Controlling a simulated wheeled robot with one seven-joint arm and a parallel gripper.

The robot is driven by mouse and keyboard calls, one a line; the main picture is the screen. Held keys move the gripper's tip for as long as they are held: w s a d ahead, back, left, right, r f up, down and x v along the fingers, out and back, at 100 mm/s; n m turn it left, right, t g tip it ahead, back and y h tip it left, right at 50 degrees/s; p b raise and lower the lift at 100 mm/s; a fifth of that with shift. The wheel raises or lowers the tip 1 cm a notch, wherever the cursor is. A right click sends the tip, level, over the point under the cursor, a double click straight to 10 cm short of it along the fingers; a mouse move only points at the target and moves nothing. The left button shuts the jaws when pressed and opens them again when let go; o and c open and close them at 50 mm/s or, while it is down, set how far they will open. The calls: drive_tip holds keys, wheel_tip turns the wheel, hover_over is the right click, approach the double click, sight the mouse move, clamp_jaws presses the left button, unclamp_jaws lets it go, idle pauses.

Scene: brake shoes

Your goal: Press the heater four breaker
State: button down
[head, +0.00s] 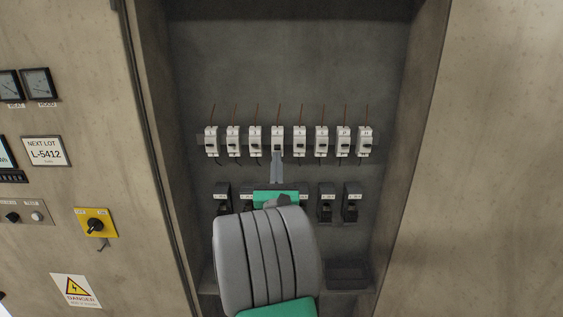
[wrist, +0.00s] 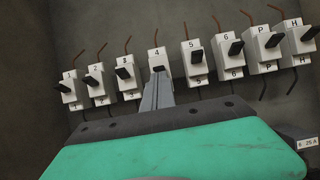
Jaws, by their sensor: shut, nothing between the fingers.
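A row of white breakers runs across the back of the open cabinet. In the wrist view they are marked 1 to 6, then P and H. The breaker marked 4 (wrist: 157,55) is in the middle of the wrist view, and it also shows in the head view (head: 278,134). My gripper (wrist: 158,76) is shut and empty, its fingertips at the lower front of breaker 4, just below its dark lever (wrist: 158,69). In the head view my gripper (head: 277,155) points up at the same breaker. I cannot tell whether the fingertips touch the lever.
Breakers 3 (wrist: 126,75) and 5 (wrist: 192,62) stand close on either side. A lower row of dark devices (head: 326,204) is partly hidden behind my arm. A dark bin (head: 348,274) sits low at the right. Cabinet side walls bound both sides.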

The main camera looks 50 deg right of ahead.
drive_tip(key=shift+a+r, duration=0.1)
drive_tip(key=shift+r, duration=0.1)
drive_tip(key=shift+s, duration=0.2)
wheel_tip(320, 180, down, 5)
drive_tip(key=s+a+b, duration=0.1)
drive_tip(key=a+b, duration=0.1)
drive_tip(key=b, duration=0.4)
drive_tip(key=s+a+r+p, duration=0.1)
drive_tip(key=s+a+r, duration=0.2)
drive_tip(key=s+a, duration=0.3)
drive_tip(key=shift+s+a+r, duration=0.2)
drive_tip(key=shift+a+r, duration=0.2)
